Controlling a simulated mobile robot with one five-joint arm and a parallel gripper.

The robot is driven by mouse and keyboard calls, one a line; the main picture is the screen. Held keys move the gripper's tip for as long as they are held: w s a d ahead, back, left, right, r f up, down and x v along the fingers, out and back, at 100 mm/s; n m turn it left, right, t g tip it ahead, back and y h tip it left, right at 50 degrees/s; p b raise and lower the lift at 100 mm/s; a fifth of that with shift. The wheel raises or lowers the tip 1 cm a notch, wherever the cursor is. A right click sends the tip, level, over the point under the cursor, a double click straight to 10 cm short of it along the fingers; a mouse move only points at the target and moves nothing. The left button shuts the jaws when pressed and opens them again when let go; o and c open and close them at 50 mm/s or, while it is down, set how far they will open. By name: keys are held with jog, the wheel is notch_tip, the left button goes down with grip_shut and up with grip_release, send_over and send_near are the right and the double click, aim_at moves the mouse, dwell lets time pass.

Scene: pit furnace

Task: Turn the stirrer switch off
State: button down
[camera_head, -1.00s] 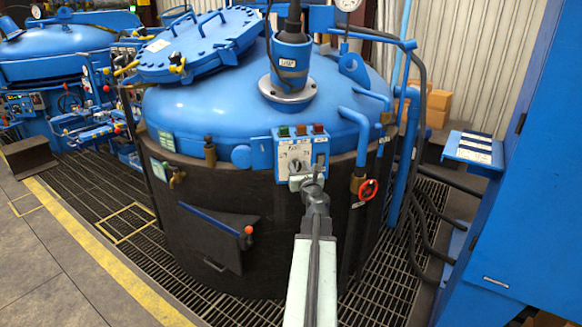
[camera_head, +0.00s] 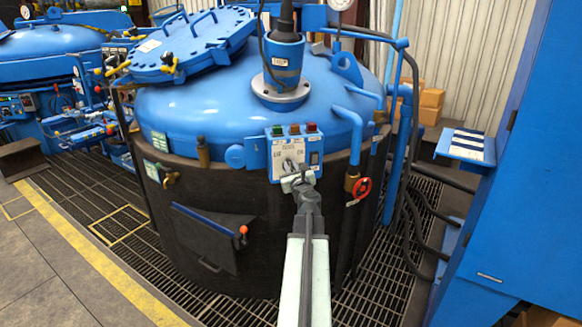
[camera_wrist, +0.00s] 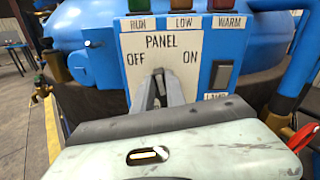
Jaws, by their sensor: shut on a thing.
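The control panel (camera_head: 277,158) is a white plate in a blue box on the front of the blue and black furnace. In the wrist view the plate (camera_wrist: 186,44) reads PANEL, with OFF at left and ON at right. My gripper (camera_head: 292,172) reaches up to the plate. Its grey fingers (camera_wrist: 161,92) are shut on the rotary switch (camera_wrist: 158,74) between and below the two words. The fingers mostly hide the knob, so its pointing direction cannot be told. I see no stirrer label.
Green, orange and red lamps top the panel, labelled RUN, LOW and WARM. A dark rocker switch (camera_wrist: 222,75) sits right of the plate. A red valve wheel (camera_head: 361,188) and a furnace door lever (camera_head: 243,230) are nearby. A blue cabinet (camera_head: 530,170) stands at right.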

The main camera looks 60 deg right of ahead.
jog(key=n, duration=0.4)
jog(key=a+n, duration=0.1)
jog(key=n, duration=0.1)
jog(key=shift+w+f+n+b, duration=0.3)
jog(key=shift+w+f, duration=0.05)
dwell(0.3)
jog(key=c, duration=1.4)
grip_release()
jog(key=shift+o, duration=0.2)
